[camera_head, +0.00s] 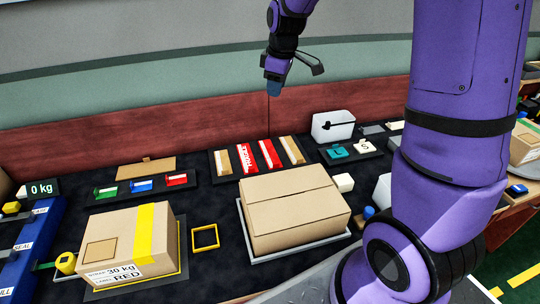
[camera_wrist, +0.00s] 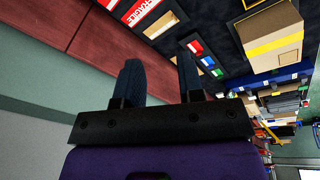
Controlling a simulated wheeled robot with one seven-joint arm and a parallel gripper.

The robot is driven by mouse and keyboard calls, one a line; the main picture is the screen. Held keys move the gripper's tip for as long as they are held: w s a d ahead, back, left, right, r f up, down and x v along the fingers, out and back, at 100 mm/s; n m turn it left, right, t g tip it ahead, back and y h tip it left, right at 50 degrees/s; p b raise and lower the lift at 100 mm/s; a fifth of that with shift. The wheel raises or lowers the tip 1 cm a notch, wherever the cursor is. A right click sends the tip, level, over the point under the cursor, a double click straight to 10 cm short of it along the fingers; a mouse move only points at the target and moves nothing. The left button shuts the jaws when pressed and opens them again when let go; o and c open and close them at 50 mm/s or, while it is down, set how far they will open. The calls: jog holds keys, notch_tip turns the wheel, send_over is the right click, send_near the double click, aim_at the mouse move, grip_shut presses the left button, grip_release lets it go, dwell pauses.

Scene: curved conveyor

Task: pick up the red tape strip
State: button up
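Two red strips lie side by side in a dark tray (camera_head: 233,175) at the back of the table. One red strip with white "FRAGILE" lettering (camera_head: 247,159) is on the left; the other red strip (camera_head: 269,154) is on its right. I cannot tell which is the tape strip. The lettered strip also shows at the top of the wrist view (camera_wrist: 143,12). My gripper (camera_head: 273,91) hangs high above and behind the tray, near the back wall. In the wrist view its two dark fingers (camera_wrist: 160,70) stand apart with nothing between them.
Tan strips (camera_head: 292,150) flank the red ones. A large closed box (camera_head: 290,205) stands in front of the tray. A taped box labelled "30 kg" and "RED" (camera_head: 130,240) is at left. Small green, blue and red pieces (camera_head: 141,186) lie in another tray. A white container (camera_head: 333,126) is right.

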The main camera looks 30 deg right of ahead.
jog(key=w+d+f+n+g, duration=0.15)
jog(key=w+f, duration=0.25)
jog(key=f, duration=0.4)
jog(key=w+d+f+n, duration=0.2)
jog(key=w+f+n, duration=0.15)
jog(key=f, duration=0.55)
jog(key=n, duration=0.2)
send_near(276, 162)
jog(key=s+a, duration=0.1)
jog(key=s+a+f, duration=0.1)
jog(key=shift+s+a+f+g, duration=0.15)
jog(key=shift+s+a+g, duration=0.15)
jog(key=shift+a+g, duration=0.05)
jog(key=shift+w+d+f, duration=0.1)
jog(key=shift+f, duration=1.3)
jog(key=shift+w+d+f, duration=0.1)
jog(key=shift+d+f, duration=0.05)
jog(key=shift+f, duration=1.3)
jog(key=shift+s, duration=0.1)
grip_shut()
